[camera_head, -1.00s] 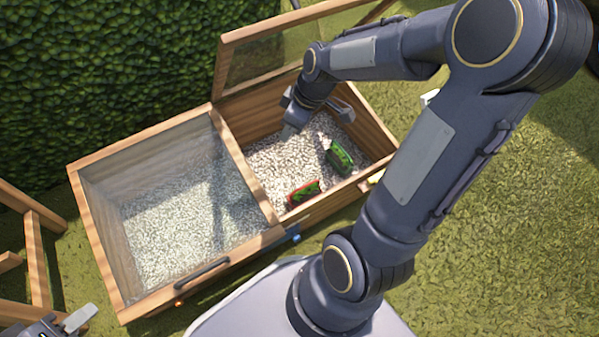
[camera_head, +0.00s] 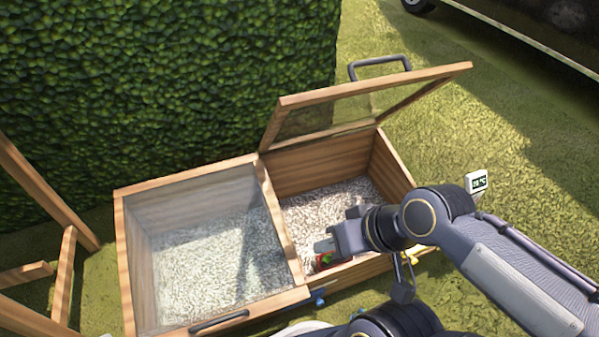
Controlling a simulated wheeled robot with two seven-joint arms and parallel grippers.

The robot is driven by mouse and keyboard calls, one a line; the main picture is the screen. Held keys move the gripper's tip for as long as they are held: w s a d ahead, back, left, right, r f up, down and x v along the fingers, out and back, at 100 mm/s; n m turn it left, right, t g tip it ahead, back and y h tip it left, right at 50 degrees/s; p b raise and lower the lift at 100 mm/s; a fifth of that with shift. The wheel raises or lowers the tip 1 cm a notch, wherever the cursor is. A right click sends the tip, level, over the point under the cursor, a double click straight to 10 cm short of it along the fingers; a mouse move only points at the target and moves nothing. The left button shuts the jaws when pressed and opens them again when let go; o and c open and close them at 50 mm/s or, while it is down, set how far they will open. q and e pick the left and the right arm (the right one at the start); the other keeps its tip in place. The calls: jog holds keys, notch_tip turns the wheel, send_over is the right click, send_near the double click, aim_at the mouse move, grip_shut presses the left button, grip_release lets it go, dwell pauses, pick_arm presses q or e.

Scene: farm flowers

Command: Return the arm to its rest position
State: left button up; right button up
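My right arm comes in from the right. My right gripper (camera_head: 338,228) is over the front of the open right compartment of a wooden cold frame (camera_head: 283,222). Its two fingers look apart, with nothing seen between them. A red and green packet (camera_head: 322,263) lies on the pale gravel just below the gripper, partly covered by it. The green packet seen earlier is hidden behind my gripper and arm. My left gripper cannot be made out; only a tiny pale tip shows at the bottom left edge.
The right glass lid (camera_head: 345,110) stands open; the left glass lid (camera_head: 215,250) is shut. A hedge (camera_head: 160,90) stands behind. A small white display (camera_head: 476,182) is by the right side. Wooden bars (camera_head: 62,275) stand at left. Grass at right is open.

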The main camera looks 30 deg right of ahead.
notch_tip(320, 180, up, 37)
jog(key=p, duration=3.6)
jog(key=shift+r, duration=0.1)
